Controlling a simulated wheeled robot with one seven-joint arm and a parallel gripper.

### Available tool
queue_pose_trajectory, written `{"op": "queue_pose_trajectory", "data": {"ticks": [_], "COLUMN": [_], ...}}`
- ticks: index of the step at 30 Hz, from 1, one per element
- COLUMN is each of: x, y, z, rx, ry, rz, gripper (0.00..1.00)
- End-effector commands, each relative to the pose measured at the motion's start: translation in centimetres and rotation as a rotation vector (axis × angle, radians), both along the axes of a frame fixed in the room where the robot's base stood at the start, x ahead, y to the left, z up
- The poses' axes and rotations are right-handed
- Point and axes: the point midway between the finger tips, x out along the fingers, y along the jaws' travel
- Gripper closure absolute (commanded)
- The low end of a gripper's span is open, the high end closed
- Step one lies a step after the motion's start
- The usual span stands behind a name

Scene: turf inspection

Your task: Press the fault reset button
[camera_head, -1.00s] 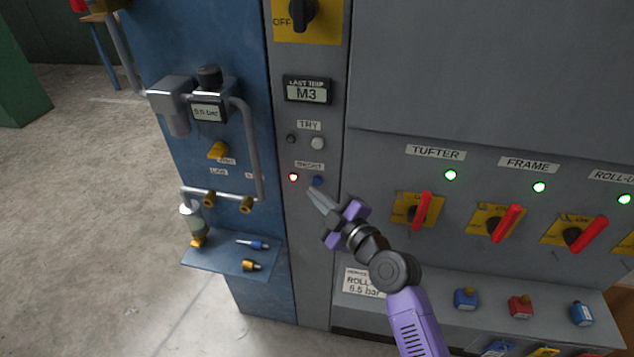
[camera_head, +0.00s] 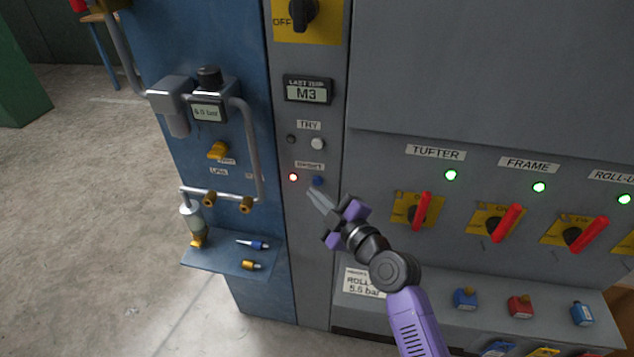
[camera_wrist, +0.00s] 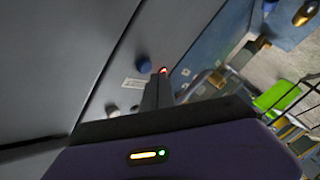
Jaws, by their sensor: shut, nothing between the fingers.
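The blue button (camera_head: 318,181) sits on the narrow grey panel, under a small label (camera_head: 309,166) that I cannot read surely. A lit red lamp (camera_head: 293,177) is just left of it. My gripper (camera_head: 314,194) is shut and empty, its fingertips just below the blue button in the head view. In the wrist view the blue button (camera_wrist: 145,66) shows beside the fingertips (camera_wrist: 160,76), with the red lamp (camera_wrist: 164,71) near the tips. A gap seems to remain between fingers and button; I cannot tell its depth.
Above are a white button (camera_head: 317,144) labelled TRY, a display (camera_head: 308,90) reading M3 and a black rotary switch (camera_head: 302,14). Red-handled switches (camera_head: 421,210) with green lamps are at right. A blue shelf (camera_head: 222,262) with small parts juts out at left.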

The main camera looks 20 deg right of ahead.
Motion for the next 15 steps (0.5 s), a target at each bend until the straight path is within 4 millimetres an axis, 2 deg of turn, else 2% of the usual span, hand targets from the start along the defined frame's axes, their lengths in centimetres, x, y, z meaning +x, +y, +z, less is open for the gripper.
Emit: {"op": "queue_pose_trajectory", "data": {"ticks": [15], "x": [0.51], "y": [-0.36], "z": [-0.11], "rx": [-0.002], "ry": [-0.002], "rz": [0.000], "gripper": [1.00]}}
